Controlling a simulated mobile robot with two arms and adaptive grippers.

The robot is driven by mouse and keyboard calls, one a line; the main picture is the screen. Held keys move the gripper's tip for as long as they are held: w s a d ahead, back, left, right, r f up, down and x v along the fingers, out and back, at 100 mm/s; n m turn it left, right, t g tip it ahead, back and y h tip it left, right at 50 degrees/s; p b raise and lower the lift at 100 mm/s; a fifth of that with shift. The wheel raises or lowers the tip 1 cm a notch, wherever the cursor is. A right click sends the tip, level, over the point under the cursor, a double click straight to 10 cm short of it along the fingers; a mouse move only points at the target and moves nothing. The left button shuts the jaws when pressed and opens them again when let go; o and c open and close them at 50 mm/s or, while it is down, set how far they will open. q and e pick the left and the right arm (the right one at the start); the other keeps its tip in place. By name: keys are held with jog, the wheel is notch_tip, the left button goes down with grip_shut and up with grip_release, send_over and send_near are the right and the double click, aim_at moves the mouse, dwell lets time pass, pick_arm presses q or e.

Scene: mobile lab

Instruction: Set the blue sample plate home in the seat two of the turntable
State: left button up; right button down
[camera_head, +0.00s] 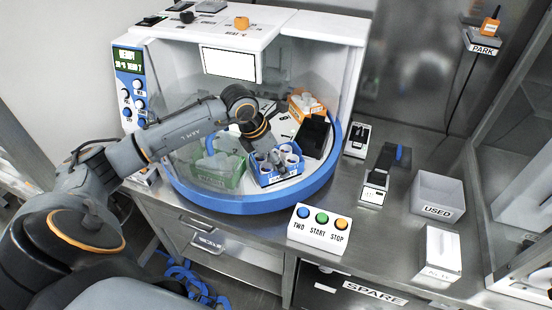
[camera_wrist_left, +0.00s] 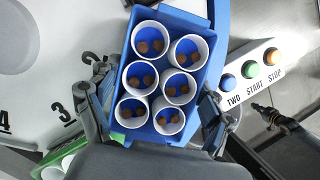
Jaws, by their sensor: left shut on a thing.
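The blue sample plate (camera_head: 277,176) holds several white cups and is over the front right part of the turntable (camera_head: 240,204). My left gripper (camera_head: 275,160) is shut on it. In the left wrist view the plate (camera_wrist_left: 198,22) lies between the two fingers (camera_wrist_left: 158,112), one on each side, and the cups hold brown bits. I cannot tell whether its underside touches the turntable. The seat under it is hidden. The numbers 3 and 4 show on the turntable's white top to the left in the wrist view. A dark jointed part, perhaps my right gripper (camera_wrist_left: 262,110), shows small there; its fingers are unclear.
A green rack (camera_head: 222,181) stands left of the plate, an orange rack (camera_head: 308,104) and a black block (camera_head: 313,135) behind it. A clear cover surrounds the turntable's back. A button box (camera_head: 318,232) stands in front. The USED bin (camera_head: 437,197) is at right.

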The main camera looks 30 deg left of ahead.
pick_arm(q)
jog(key=shift+f+b, duration=0.35)
jog(key=shift+f, duration=0.15)
jog(key=shift+r, duration=0.2)
jog(key=shift+r+p, duration=0.3)
jog(key=shift+r, duration=0.2)
jog(key=shift+b, duration=0.6)
dwell(1.4)
jog(key=shift+f+b, duration=0.7)
jog(key=o, duration=1.3)
jog(key=shift+c, duration=0.2)
